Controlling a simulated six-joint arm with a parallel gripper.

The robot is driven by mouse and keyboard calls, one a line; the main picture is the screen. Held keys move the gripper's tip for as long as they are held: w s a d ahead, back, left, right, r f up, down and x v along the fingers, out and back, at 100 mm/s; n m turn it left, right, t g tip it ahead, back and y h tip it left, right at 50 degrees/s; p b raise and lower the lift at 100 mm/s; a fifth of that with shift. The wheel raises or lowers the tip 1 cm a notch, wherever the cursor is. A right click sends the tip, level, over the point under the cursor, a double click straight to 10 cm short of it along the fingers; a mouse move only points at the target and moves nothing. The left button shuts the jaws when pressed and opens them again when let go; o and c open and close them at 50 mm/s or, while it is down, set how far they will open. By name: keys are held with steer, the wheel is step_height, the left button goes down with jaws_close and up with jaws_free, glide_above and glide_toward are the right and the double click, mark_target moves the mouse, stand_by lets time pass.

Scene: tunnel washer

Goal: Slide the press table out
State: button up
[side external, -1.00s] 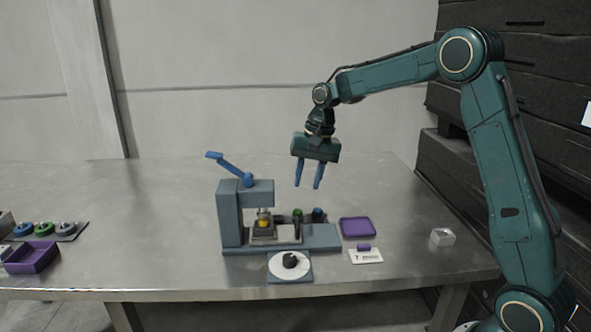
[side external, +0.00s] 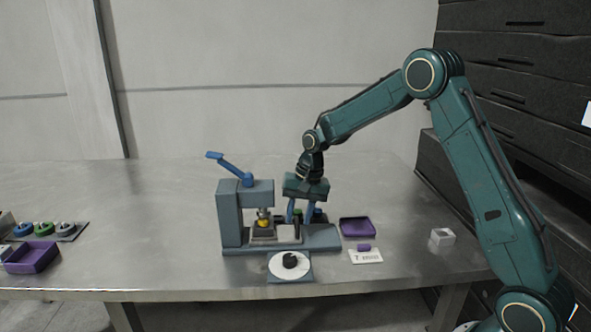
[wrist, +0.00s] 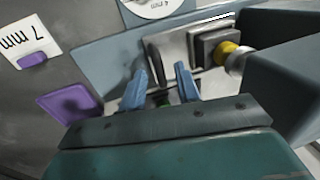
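The blue-grey press (side external: 232,215) stands on the metal bench with a blue lever (side external: 229,164) raised on top. Its pale metal press table (side external: 287,234) sits on the base beneath the yellow-tipped ram (side external: 263,222). A dark upright handle (side external: 298,227) stands at the table's right end. The press table also shows in the wrist view (wrist: 174,47). My gripper (side external: 301,216) points down over the right part of the base, close to the handle. Its blue fingers are apart in the wrist view (wrist: 162,72). I cannot tell whether they touch the handle.
A white dial (side external: 289,265) is in front.

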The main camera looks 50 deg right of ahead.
jaws_close()
steer(key=s+d, duration=0.8)
steer(key=shift+d, duration=0.1)
steer(key=shift+c, duration=0.3)
jaws_free()
steer(key=shift+s+d, duration=0.1)
steer(key=shift+o, duration=0.3)
steer(key=shift+r, duration=0.15)
